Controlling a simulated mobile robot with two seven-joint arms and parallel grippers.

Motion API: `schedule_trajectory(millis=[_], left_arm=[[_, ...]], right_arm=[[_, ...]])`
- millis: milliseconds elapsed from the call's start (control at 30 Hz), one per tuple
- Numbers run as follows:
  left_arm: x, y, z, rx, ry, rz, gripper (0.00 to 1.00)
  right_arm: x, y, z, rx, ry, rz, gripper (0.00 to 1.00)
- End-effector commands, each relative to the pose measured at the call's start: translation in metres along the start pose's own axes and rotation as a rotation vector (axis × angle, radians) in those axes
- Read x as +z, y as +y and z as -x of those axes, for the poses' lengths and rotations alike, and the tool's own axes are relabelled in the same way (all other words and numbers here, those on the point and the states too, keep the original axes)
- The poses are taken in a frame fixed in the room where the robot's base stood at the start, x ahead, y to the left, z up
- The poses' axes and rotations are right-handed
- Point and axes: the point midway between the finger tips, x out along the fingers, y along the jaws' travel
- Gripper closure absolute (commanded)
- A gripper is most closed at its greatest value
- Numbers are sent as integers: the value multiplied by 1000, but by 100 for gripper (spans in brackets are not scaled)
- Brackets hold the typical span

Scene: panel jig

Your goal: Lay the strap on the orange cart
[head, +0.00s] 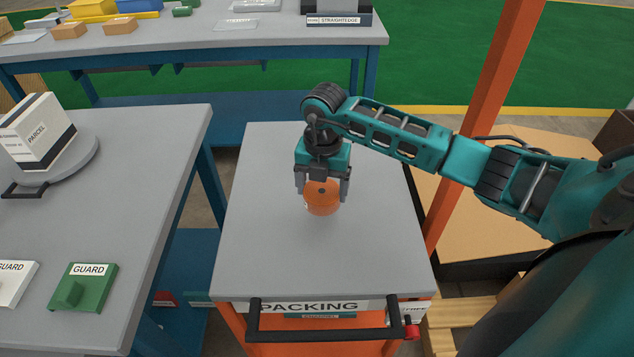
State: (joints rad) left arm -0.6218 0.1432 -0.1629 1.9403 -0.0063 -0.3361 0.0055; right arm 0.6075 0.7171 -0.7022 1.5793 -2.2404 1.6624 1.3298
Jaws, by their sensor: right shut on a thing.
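The orange cart (262,240) has a grey top, an orange body and a "PACKING" sign on its front. My right gripper (322,188) is over the middle of the cart top, pointing down, with its fingers on either side of a round orange roll (322,203) with a dark spot. The roll looks like the strap. It is at or just above the cart top; I cannot tell whether it touches. My left gripper is not in view.
The cart top is clear around the roll. A dark handle (318,336) runs along its front. A left table holds a parcel box (35,135) and a green guard (82,288). An orange post (482,115) stands to the right, and a back bench (200,42) lies beyond.

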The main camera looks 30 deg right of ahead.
Motion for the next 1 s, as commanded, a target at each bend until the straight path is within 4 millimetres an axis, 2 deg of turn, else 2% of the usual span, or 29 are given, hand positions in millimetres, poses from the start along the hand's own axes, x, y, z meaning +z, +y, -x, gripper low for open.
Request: schedule_trajectory(millis=[133,333,833,867,1000], left_arm=[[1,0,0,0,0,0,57],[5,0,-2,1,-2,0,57],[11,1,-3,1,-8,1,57],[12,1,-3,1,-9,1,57],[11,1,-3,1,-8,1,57]], right_arm=[[-1,0,-11,-1,2,1,53],[-1,0,-41,-2,1,0,53],[0,0,-50,0,-1,1,53],[0,0,-51,0,-1,1,17],[0,0,-50,0,0,1,4]])
